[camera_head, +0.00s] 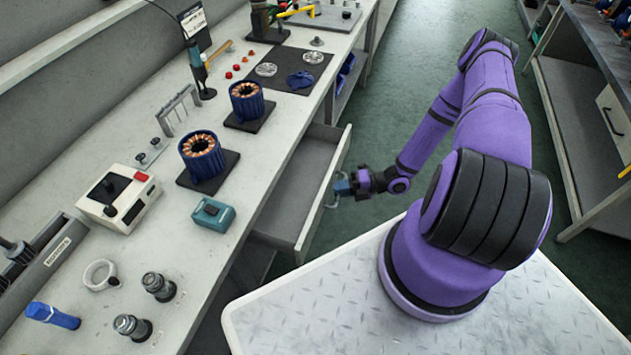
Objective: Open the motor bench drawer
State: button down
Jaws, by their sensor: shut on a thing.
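The motor bench (231,157) runs along the left with a pale worktop. Its drawer (294,197) stands pulled out from under the top, and its grey inside shows as empty where visible. The drawer's handle (332,202) is on the front panel facing my arm. My gripper (341,187) is at this handle and shut on it. The fingertips are small in this view and partly merge with the handle.
Two blue motor stators (202,156) with copper windings stand on dark pads on the bench. A teal box (213,214) lies near the bench edge above the drawer. Green floor (400,80) is clear beyond the drawer. Another bench (590,120) with a drawer stands at right.

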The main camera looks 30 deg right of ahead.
jog(key=s+d, duration=0.7)
jog(key=s, duration=0.1)
jog(key=shift+d, duration=0.1)
jog(key=c, duration=1.5)
grip_release()
jog(key=shift+o, duration=0.2)
jog(key=v, duration=1)
jog(key=shift+d, duration=0.4)
jog(key=shift+s, duration=0.1)
